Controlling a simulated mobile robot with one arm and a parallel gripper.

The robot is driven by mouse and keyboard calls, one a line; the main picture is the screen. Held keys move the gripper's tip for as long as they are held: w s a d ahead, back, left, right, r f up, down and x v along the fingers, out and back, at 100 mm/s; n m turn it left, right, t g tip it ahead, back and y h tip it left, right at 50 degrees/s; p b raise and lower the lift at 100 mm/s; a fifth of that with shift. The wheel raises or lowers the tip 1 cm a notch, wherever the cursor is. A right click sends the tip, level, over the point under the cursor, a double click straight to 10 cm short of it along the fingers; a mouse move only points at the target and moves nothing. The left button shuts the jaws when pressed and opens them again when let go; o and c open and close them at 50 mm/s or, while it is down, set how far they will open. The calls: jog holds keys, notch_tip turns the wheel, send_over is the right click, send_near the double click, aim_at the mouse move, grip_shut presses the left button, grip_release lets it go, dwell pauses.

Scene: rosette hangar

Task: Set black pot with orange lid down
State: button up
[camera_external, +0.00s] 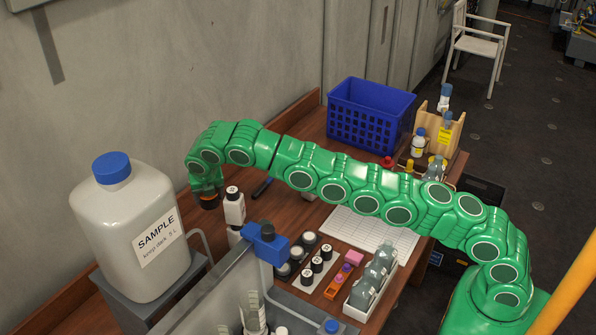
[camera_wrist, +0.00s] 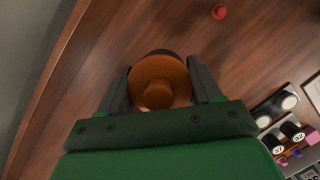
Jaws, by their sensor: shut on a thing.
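The black pot with orange lid (camera_wrist: 158,78) sits between the two fingers of my gripper (camera_wrist: 158,90) in the wrist view. Its round orange lid and knob face the camera, and a dark edge shows at the far side. My gripper is shut on it. In the external view the pot (camera_external: 209,201) shows below my green wrist, near the wall side of the brown table (camera_external: 290,225). Most of the pot is hidden by the wrist, and I cannot tell whether its base touches the table.
A large sample jug (camera_external: 135,225) stands at the left. A blue basket (camera_external: 370,115) is at the back. A small red object (camera_wrist: 219,12) lies beyond the pot. Bare wood surrounds the pot in the wrist view.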

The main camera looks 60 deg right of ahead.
jog(key=shift+a+f+n, duration=0.2)
jog(key=shift+a+n, duration=0.2)
jog(key=shift+a, duration=0.65)
jog(key=shift+s+a+n, duration=1.1)
jog(key=shift+s+a, duration=1.45)
jog(key=shift+a, duration=1.85)
jog(key=shift+t+y, duration=0.3)
jog(key=shift+y, duration=0.1)
jog(key=shift+s+a+f, duration=0.1)
jog(key=shift+a+f, duration=0.05)
jog(key=shift+f, duration=5.35)
jog(key=shift+f, duration=0.15)
jog(key=o, duration=1.2)
